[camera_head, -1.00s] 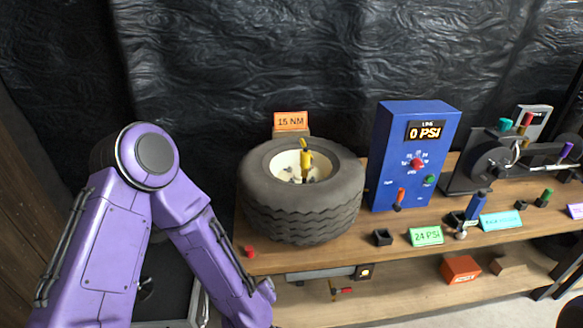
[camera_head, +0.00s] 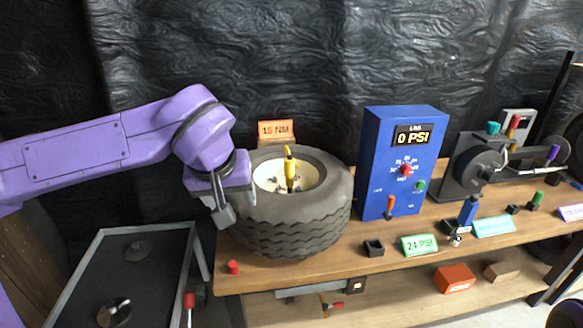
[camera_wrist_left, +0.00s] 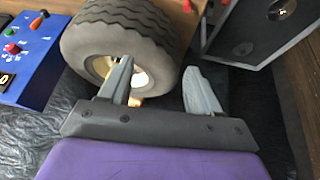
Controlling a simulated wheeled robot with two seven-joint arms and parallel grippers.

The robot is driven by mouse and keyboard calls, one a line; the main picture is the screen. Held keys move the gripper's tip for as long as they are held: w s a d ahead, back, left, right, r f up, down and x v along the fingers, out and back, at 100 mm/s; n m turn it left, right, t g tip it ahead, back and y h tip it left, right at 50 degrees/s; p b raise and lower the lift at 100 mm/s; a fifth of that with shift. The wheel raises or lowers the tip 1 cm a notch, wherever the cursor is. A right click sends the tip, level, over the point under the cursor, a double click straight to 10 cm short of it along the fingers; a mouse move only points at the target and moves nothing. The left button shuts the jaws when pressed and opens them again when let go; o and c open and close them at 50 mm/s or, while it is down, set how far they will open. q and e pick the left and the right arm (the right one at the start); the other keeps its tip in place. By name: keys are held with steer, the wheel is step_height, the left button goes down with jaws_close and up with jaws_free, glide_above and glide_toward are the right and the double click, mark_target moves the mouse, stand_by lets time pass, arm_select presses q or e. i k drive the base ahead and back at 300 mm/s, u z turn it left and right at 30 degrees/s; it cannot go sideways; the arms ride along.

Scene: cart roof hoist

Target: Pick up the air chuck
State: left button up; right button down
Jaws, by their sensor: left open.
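A tool with a blue handle (camera_head: 468,212) and a metal end stands in a small dark holder on the bench, right of the blue console; it looks like the air chuck, but I cannot be sure. A yellow tool (camera_head: 289,168) stands upright in the hub of the tire (camera_head: 290,222). My left gripper (camera_head: 236,206) is open at the tire's left side, far from the blue-handled tool. In the left wrist view its open fingers (camera_wrist_left: 158,72) overlap the tire (camera_wrist_left: 120,30), with nothing held. My right gripper is not in view.
The blue console (camera_head: 400,160) reads 0 PSI. A green 24 PSI sign (camera_head: 419,245) and a small black holder (camera_head: 373,248) stand at the bench front. A red cap (camera_head: 233,267) lies near the left corner. A dark cart (camera_head: 125,262) stands at lower left.

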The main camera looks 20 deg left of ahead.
mark_target(290, 162)
steer(key=i, duration=0.9)
